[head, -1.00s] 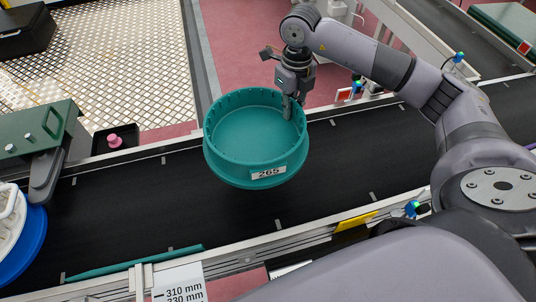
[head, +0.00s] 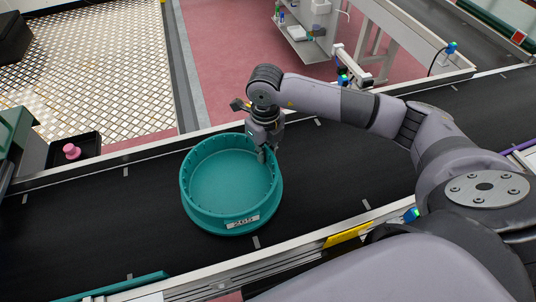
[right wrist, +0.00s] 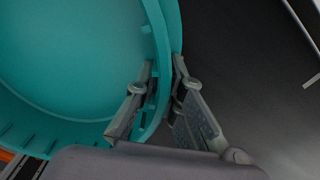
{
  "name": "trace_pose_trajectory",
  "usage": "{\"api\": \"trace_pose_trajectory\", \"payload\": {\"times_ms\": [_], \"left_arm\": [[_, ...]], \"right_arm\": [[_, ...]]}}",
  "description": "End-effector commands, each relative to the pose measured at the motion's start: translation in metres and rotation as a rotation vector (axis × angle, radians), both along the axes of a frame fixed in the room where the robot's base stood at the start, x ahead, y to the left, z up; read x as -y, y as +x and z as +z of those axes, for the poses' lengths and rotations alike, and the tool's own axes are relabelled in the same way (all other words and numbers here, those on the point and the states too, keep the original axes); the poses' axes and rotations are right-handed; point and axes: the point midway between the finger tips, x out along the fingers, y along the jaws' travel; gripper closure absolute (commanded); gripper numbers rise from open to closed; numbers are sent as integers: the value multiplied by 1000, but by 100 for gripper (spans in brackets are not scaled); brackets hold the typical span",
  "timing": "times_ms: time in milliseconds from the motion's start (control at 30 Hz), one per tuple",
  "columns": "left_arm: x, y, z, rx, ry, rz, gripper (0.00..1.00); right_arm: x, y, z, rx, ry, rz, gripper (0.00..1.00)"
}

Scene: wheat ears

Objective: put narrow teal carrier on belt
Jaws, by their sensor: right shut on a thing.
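The teal carrier (head: 228,182) is a round, shallow tub with a white number label on its near side. It is over the black belt (head: 330,185) in the head view; whether its base touches the belt is hard to tell. My right gripper (head: 264,155) is shut on the carrier's rim at its right side. In the right wrist view the two fingers (right wrist: 160,95) straddle the teal wall (right wrist: 163,60), one inside and one outside. My left gripper is not in view.
A small black tray (head: 88,150) with a pink knob (head: 71,151) sits beyond the belt's far rail at left. A yellow strip (head: 347,235) marks the near rail. The belt is clear on both sides of the carrier.

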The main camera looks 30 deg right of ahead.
Motion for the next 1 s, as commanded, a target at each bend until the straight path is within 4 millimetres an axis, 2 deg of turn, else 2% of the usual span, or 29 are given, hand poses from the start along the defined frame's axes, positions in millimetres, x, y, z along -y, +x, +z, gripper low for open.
{"api": "trace_pose_trajectory", "payload": {"times_ms": [33, 100, 300, 467, 500, 767, 1000], "left_arm": [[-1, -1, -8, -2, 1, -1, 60], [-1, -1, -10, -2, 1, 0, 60], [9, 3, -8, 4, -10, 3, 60], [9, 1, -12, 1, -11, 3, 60], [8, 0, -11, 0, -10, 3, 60], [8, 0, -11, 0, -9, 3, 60], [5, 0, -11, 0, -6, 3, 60]], "right_arm": [[-5, -2, -11, 0, 4, 3, 100], [-8, -4, -15, 1, 4, 4, 100], [-7, -3, -14, 3, 3, 2, 100], [-7, -4, -18, 3, 3, 3, 100], [-7, -4, -18, 0, 0, 2, 89], [-6, -4, -18, -1, 0, 2, 71], [-6, -4, -18, -1, 0, 2, 70]]}}
